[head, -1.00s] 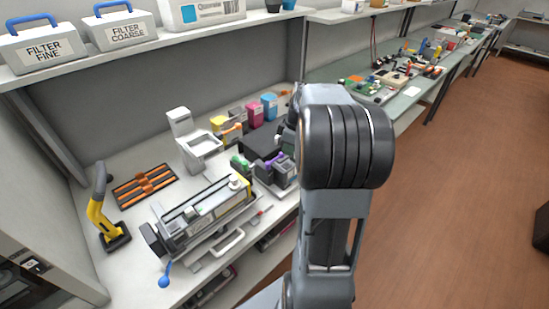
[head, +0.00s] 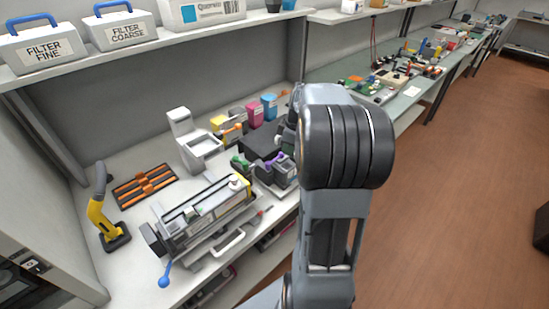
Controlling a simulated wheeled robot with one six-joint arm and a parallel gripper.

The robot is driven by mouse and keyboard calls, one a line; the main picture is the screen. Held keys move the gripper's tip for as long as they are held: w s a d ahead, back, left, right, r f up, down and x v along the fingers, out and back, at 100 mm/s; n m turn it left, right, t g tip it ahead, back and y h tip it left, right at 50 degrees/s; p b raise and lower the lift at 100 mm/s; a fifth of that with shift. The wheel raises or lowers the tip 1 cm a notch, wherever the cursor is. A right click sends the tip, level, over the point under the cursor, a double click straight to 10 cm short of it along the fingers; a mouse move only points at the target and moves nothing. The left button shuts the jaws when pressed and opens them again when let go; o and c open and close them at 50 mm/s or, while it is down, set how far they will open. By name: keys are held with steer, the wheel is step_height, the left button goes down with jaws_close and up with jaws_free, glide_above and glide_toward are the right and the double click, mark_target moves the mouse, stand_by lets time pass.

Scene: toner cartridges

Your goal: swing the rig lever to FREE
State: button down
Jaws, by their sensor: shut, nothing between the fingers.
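The rig (head: 205,216) is a long grey and white fixture on the bench, lying slantwise, with a yellow part near its right end. A lever with a blue ball knob (head: 165,275) sticks out at its lower left, pointing down toward the front edge of the bench. No FREE marking can be read at this size. My arm (head: 340,150) fills the middle right of the view, to the right of the rig. My gripper's fingers are not visible; the arm's far end is hidden behind its own large joint. Nothing of mine touches the lever in view.
A yellow-black hand tool (head: 104,215) stands left of the rig, and a black-orange tray (head: 145,186) lies behind it. A white handle (head: 229,242) juts from the rig's front. Coloured cartridges, including a magenta one (head: 253,114), stand behind. Filter boxes (head: 45,46) sit on the shelf.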

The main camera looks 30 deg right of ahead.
steer(key=shift+f, duration=0.25)
steer(key=shift+f+b, duration=0.6)
steer(key=shift+b, duration=0.05)
